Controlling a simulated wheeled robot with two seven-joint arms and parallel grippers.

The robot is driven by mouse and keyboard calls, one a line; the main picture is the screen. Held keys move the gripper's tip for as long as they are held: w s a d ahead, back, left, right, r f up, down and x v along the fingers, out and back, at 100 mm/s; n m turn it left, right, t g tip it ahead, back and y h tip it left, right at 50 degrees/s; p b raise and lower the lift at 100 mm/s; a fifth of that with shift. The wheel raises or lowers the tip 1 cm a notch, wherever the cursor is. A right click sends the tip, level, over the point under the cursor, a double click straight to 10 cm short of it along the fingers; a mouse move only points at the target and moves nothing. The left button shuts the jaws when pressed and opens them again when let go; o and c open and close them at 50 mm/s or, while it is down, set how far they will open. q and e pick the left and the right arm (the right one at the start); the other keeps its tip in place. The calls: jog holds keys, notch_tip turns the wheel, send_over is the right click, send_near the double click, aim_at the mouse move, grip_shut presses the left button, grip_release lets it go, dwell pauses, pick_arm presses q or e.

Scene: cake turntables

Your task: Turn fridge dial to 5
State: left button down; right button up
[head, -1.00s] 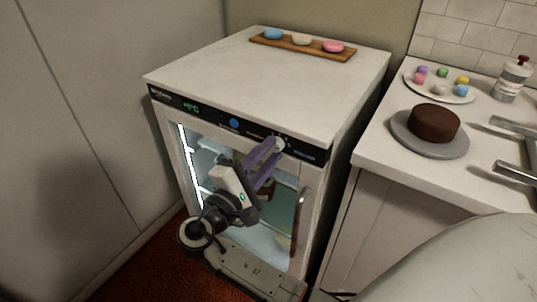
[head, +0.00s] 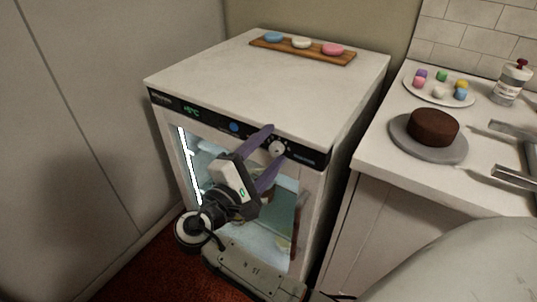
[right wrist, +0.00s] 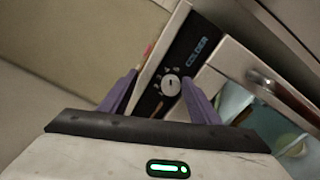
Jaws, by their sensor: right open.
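The fridge (head: 262,90) has a black control strip along its front top edge. A pale round dial (head: 277,149) sits near the right end of that strip. In the right wrist view the dial (right wrist: 171,85) has a dark mark across its face, white tick marks beside it and the word COLDER; the setting is too small to read. My right gripper (head: 273,146) is open, its purple fingers spread on either side of the dial. In the right wrist view its fingers (right wrist: 159,78) straddle the dial; contact cannot be told. My left gripper is not in view.
A green display (head: 191,110) and a blue round badge (head: 234,127) are on the strip. A wooden board (head: 300,49) with coloured rounds lies on the fridge. A counter at right holds a chocolate cake (head: 433,127) and a plate of sweets (head: 440,88).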

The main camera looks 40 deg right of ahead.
notch_tip(320, 180, up, 8)
jog(key=shift+w+a+f+p, duration=0.1)
jog(key=shift+w+p, duration=0.05)
jog(key=shift+p, duration=0.2)
